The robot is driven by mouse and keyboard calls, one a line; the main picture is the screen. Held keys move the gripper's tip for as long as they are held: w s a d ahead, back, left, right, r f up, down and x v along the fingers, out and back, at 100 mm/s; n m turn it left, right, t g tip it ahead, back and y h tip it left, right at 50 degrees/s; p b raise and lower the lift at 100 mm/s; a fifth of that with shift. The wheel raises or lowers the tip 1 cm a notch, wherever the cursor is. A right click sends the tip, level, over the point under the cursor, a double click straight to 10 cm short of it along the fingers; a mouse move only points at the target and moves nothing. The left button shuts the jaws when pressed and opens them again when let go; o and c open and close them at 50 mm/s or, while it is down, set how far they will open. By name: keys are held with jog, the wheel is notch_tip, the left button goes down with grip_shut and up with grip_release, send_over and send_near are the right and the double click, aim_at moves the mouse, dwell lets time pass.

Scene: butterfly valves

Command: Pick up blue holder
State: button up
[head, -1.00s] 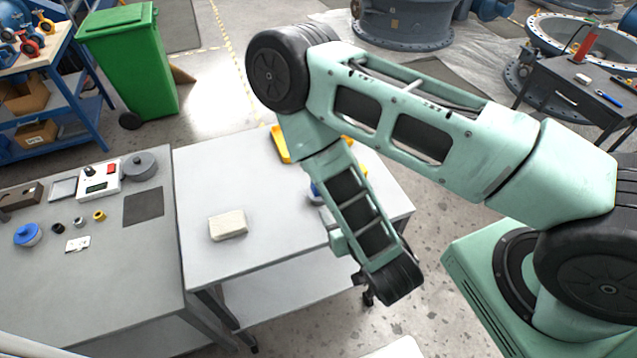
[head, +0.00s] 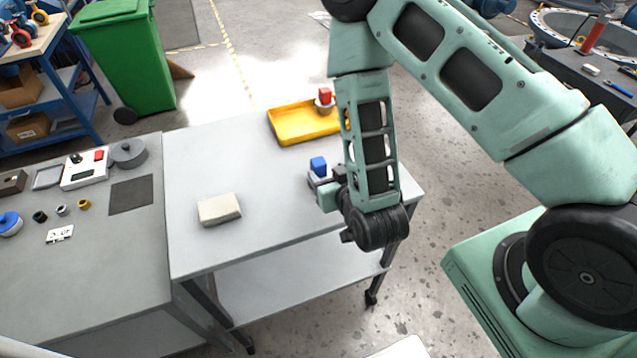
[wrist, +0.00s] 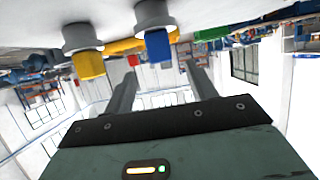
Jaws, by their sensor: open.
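The blue holder (head: 318,165) stands on the white table, a blue block over a grey base, just left of my forearm in the head view. In the wrist view, which looks upside down, the blue holder (wrist: 157,46) hangs from the top edge, roughly in line with the gap between my fingers. My gripper (wrist: 162,70) is open and empty. In the head view my gripper (head: 331,178) is low at the table's right side, close beside the blue holder and partly hidden by my wrist. I cannot tell whether a finger touches it.
A yellow tray (head: 290,127) lies behind, with a red holder (head: 325,97) at its far right. A yellow holder (wrist: 89,64) is beside the blue one in the wrist view. A pale block (head: 219,209) lies at front left. The table's middle is clear.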

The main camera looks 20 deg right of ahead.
aim_at(320, 164)
jog(key=shift+b+x, duration=1.75)
jog(key=shift+b, duration=0.6)
jog(key=shift+w, duration=0.35)
jog(key=p+x, duration=0.1)
jog(key=x, duration=0.2)
jog(key=shift+w+a+f+p, duration=0.1)
jog(key=shift+w+p, duration=0.2)
jog(key=shift+p, duration=0.05)
jog(key=shift+w+f, duration=0.25)
jog(key=shift+w, duration=0.15)
grip_shut()
